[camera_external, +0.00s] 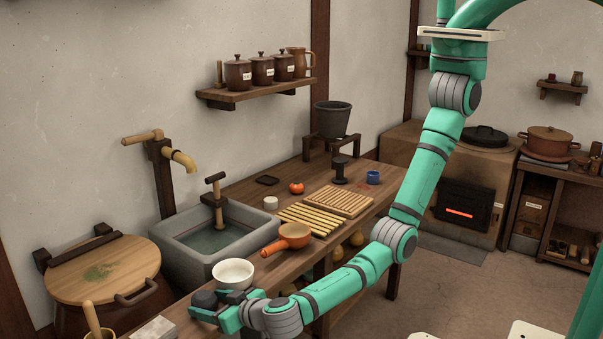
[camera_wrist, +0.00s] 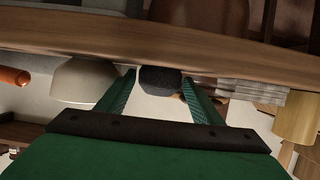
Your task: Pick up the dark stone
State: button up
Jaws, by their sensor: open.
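The dark stone (camera_external: 204,299), rounded and nearly black, sits near the front edge of the wooden counter (camera_external: 262,268), left of the white bowl (camera_external: 233,276). In the wrist view the stone (camera_wrist: 160,79) shows in the middle, in the gap between the two fingertips. My gripper (camera_external: 211,305) is low at the counter and reaches the stone from the right. Its green fingers are spread, and the wrist view shows my gripper (camera_wrist: 160,84) with one finger on either side of the stone. I cannot tell whether either finger touches it. Part of the stone is hidden by the gripper.
The white bowl stands close beside the gripper. A pale block (camera_external: 155,328) lies to the left on the counter. The stone sink (camera_external: 213,240) stands behind. Open floor (camera_external: 438,290) lies right of the counter.

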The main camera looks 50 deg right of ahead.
jog(key=shift+w+f, duration=0.15)
jog(key=shift+w, duration=0.25)
jog(key=c, duration=1.1)
